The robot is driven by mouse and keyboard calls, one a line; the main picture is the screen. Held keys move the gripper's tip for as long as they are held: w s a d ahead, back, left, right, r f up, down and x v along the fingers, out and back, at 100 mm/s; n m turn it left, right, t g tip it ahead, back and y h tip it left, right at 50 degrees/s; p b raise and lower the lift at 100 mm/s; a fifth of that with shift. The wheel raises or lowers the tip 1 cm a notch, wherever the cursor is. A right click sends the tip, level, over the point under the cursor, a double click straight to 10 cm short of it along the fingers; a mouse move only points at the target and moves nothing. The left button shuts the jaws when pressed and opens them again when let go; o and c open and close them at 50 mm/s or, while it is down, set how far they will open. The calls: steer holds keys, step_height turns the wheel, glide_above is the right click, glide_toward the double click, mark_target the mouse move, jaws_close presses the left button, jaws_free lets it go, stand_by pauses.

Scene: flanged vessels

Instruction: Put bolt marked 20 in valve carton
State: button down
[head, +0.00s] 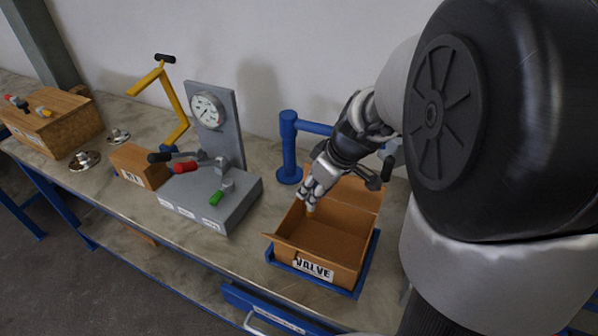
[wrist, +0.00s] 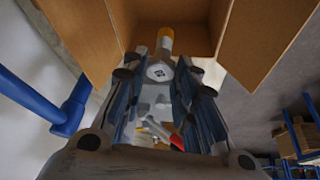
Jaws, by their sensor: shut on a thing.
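The valve carton (head: 345,248) is an open brown box with its flaps up and a VALVE label on its front. It sits in a blue tray (head: 362,275). My gripper (head: 312,199) is above the carton's back left part, pointing down. It is shut on a bolt, whose grey head (wrist: 160,71) and yellow-orange end (wrist: 166,40) show between the fingers in the wrist view. The mark on the head is too small to read. In the wrist view the carton (wrist: 180,14) lies just beyond the bolt's tip. The carton floor I can see in the head view is empty.
A blue post with a side arm (head: 288,150) stands behind the carton to the left. Left of it is a grey gauge stand (head: 225,205) with coloured handles. A small carton (head: 140,167), flanges and a larger box (head: 60,122) sit farther left.

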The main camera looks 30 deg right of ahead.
mark_target(314, 209)
step_height(314, 209, down, 7)
steer(key=b, duration=0.6)
steer(key=shift+b, duration=0.3)
steer(key=shift+f, duration=2.7)
steer(key=shift+f, duration=0.6)
steer(key=c, duration=1.2)
jaws_free()
steer(key=shift+r, duration=0.1)
